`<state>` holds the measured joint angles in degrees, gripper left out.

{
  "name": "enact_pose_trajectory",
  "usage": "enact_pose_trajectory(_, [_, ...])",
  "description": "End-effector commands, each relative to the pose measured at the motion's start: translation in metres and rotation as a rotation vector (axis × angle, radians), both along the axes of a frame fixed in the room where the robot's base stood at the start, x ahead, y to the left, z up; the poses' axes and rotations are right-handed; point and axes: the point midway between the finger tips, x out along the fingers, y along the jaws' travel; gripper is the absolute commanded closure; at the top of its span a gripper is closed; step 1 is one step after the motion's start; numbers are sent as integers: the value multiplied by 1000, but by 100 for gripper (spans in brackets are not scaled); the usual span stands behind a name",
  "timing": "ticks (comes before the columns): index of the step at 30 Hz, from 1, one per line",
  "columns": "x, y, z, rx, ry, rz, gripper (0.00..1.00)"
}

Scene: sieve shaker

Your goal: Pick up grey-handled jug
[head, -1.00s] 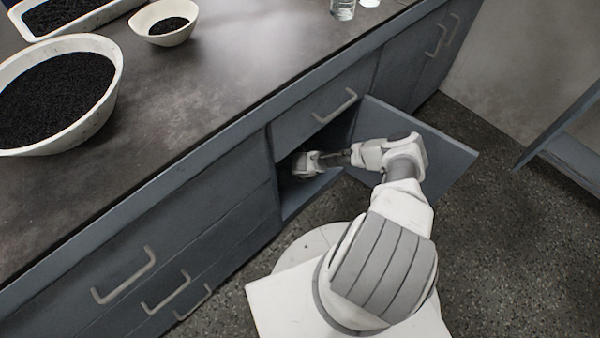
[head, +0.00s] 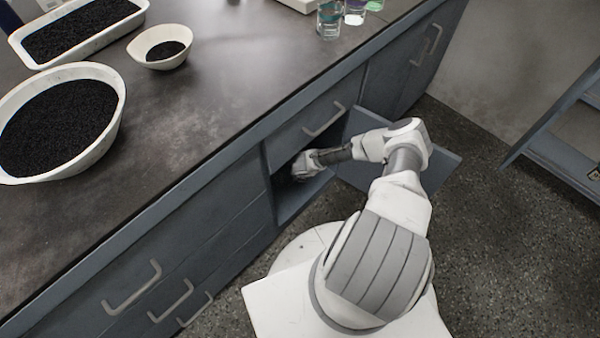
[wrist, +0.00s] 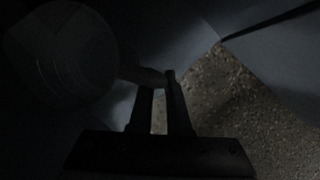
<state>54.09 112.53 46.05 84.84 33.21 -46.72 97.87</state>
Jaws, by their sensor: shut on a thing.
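The jug (wrist: 68,50) shows in the wrist view as a dark, round body at the upper left. Its handle (wrist: 148,76) sticks out to the right; it is too dark to tell its colour. My gripper (wrist: 161,84) is shut on the handle, its two fingers on either side near the handle's end. In the head view my arm reaches into the open cabinet (head: 287,211) under the counter, and the jug and fingertips are hidden in its shadow.
The open cabinet door (head: 440,170) stands out beside my forearm. A closed drawer (head: 318,112) is above the opening. On the counter (head: 200,110) are a large bowl (head: 112,122), a small bowl (head: 150,60) and a tray (head: 130,25) of black grains, plus glassware (head: 330,22).

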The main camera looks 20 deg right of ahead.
Motion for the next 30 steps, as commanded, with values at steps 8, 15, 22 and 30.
enact_pose_trajectory(8, [-28,-23,2,2,-1,-1,100])
enact_pose_trajectory(15, [-55,-44,2,3,0,-1,100])
enact_pose_trajectory(22, [-80,-64,2,2,0,0,100])
enact_pose_trajectory(30, [-105,-85,1,3,-2,-1,100])
